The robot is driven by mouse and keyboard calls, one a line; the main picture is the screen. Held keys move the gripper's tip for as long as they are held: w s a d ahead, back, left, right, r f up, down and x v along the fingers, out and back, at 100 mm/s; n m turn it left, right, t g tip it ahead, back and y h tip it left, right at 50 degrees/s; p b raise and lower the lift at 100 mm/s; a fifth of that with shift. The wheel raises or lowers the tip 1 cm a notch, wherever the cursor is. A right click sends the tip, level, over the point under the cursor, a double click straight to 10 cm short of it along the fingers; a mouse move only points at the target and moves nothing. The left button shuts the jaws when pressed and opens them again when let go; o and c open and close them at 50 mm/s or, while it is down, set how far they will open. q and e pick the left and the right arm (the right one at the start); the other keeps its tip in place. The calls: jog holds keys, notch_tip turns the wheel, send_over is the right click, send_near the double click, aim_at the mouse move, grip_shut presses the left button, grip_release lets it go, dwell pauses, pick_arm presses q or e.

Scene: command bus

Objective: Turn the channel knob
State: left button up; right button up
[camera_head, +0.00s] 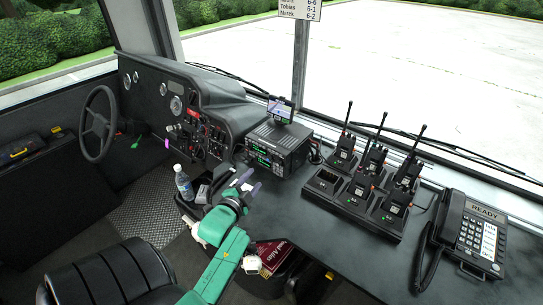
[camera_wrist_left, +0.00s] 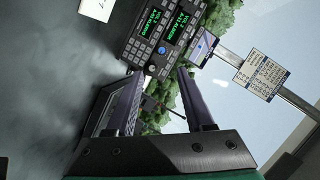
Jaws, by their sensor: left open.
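The radio unit (camera_head: 280,146) is a dark box with green displays on the dash counter. In the left wrist view its front panel (camera_wrist_left: 165,32) shows two green displays, rows of buttons and a small round pale knob (camera_wrist_left: 152,69). I cannot tell for sure that this is the channel knob. My left gripper (camera_head: 248,180) is open and empty, apart from the radio and in front of it, lower left in the head view. In the wrist view the two purple fingers (camera_wrist_left: 160,74) point at the panel, with the knob showing between their tips. My right gripper is not in view.
A phone-like screen (camera_head: 280,108) stands on the radio. A charger rack (camera_head: 350,205) with several walkie-talkies and a desk phone (camera_head: 470,236) stand to the right. A water bottle (camera_head: 184,185) is left of my gripper. The counter right of my gripper is clear.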

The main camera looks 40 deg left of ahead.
aim_at(268, 160)
pick_arm(q)
jog(key=x, duration=1)
jog(key=shift+r, duration=0.3)
jog(key=shift+x, duration=1.25)
jog(key=shift+d, duration=0.1)
grip_shut()
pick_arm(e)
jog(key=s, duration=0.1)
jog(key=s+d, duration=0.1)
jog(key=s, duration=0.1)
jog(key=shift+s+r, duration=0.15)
